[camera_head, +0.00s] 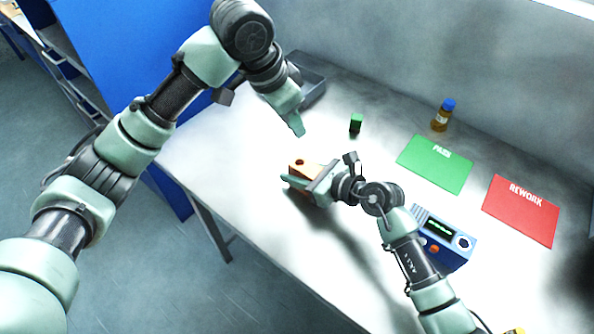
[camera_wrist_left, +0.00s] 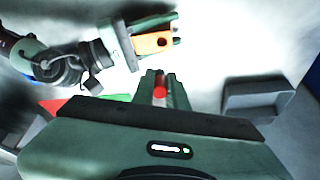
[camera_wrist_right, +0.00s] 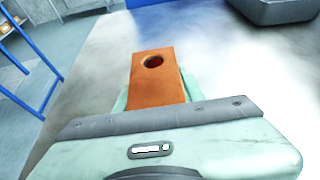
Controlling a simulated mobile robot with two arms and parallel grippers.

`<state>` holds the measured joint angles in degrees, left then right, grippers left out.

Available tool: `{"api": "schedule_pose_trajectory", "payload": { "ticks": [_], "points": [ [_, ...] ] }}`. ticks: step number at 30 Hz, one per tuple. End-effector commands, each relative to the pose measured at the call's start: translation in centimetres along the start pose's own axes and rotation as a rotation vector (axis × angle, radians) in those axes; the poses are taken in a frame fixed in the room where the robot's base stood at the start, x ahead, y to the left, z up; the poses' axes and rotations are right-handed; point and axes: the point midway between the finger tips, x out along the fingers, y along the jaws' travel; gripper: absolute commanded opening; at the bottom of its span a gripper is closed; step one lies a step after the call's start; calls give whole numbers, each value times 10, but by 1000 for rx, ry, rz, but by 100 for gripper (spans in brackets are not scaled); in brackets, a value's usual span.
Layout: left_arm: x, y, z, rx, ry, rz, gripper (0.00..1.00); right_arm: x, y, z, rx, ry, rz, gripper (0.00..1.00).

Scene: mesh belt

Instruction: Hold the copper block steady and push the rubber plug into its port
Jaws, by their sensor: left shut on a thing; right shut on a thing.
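The copper block (camera_head: 312,167) is an orange-brown bar near the middle of the table. Its round dark port shows on the upper face in the right wrist view (camera_wrist_right: 153,62). My right gripper (camera_head: 303,184) is shut on the block, with one finger along each side. My left gripper (camera_head: 297,131) is shut on the red rubber plug (camera_wrist_left: 159,92), which shows between its fingertips in the left wrist view. The plug is hidden in the head view. The left gripper is above and apart from the block (camera_wrist_left: 152,42), and the plug is outside the port.
A grey tray (camera_head: 313,84) is at the table's back left. A small green block (camera_head: 355,123), an amber bottle (camera_head: 441,118), a green PASS mat (camera_head: 435,164) and a red REWORK mat (camera_head: 520,210) lie behind and right. A blue device (camera_head: 447,249) stands near my right arm.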

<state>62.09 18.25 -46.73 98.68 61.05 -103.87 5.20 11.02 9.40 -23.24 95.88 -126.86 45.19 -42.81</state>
Motion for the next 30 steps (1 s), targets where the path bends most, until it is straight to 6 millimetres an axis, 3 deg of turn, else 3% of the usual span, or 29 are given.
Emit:
{"api": "schedule_pose_trajectory", "payload": {
  "ticks": [8,15,21,30],
  "points": [
    [1,1,-1,-1,-11,3,0,0,0,0,0,0,0,0],
    [17,8,-9,-45,-185,19,0,0,0,0,0,0,0,0],
    [22,2,-9,-118,-321,-7,0,0,0,0,0,0,0,0],
    [23,0,-7,-144,-356,-16,0,0,0,0,0,0,0,0]
  ]
}}
